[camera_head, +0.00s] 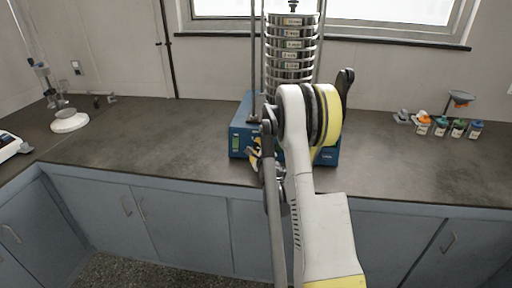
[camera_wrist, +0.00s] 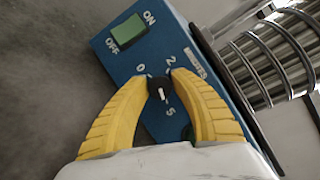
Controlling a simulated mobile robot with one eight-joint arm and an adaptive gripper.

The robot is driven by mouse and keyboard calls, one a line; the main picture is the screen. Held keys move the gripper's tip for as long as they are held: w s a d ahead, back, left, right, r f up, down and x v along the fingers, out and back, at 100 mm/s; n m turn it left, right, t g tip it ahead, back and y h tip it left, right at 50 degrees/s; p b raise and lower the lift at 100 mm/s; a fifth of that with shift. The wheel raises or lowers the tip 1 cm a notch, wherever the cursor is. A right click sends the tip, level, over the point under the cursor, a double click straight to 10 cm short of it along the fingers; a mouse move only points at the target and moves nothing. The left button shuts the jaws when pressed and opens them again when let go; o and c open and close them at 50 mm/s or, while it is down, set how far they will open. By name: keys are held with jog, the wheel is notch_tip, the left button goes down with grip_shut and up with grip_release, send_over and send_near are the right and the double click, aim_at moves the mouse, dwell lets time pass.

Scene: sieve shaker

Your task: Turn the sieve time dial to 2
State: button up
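The sieve time dial is a small black knob (camera_wrist: 158,89) with a white mark, on the blue front panel of the sieve shaker (camera_wrist: 150,65). The numbers 0, 2 and 5 are printed around it. The white mark points down and right, toward the 5. My gripper (camera_wrist: 160,80) has its two yellow fingertips on either side of the knob and appears closed on it. In the head view the shaker's blue base (camera_head: 238,140) shows at the counter's middle, while my arm hides the dial.
A green ON/OFF switch (camera_wrist: 127,33) is on the same panel. A stack of metal sieves (camera_head: 291,45) rises above the base. Small coloured containers (camera_head: 440,128) stand at the right and a white-based stand (camera_head: 69,121) at the left.

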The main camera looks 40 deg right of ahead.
grip_shut()
jog(key=shift+n, duration=0.4)
jog(key=n+g+y+p, duration=0.1)
jog(key=n, duration=0.3)
jog(key=shift+r, duration=0.1)
jog(key=n+g+p, duration=0.2)
jog(key=n, duration=0.3)
jog(key=shift+y, duration=0.4)
jog(key=n+g, duration=0.2)
jog(key=n, duration=0.2)
jog(key=shift+a+p, duration=0.1)
jog(key=shift+p, duration=0.3)
jog(key=n+g, duration=0.1)
jog(key=n, duration=0.1)
jog(key=n+g+h, duration=0.1)
jog(key=n, duration=0.1)
jog(key=shift+f+n+g+h, duration=0.2)
jog(key=shift+n+g+h, duration=0.1)
jog(key=shift+n, duration=0.1)
jog(key=n+h, duration=0.1)
jog(key=n, duration=0.1)
jog(key=n+g, duration=0.1)
jog(key=n, duration=0.1)
jog(key=shift+s+n+g+h, duration=0.1)
jog(key=shift+n+g+h, duration=0.2)
jog(key=shift+n+h, duration=0.1)
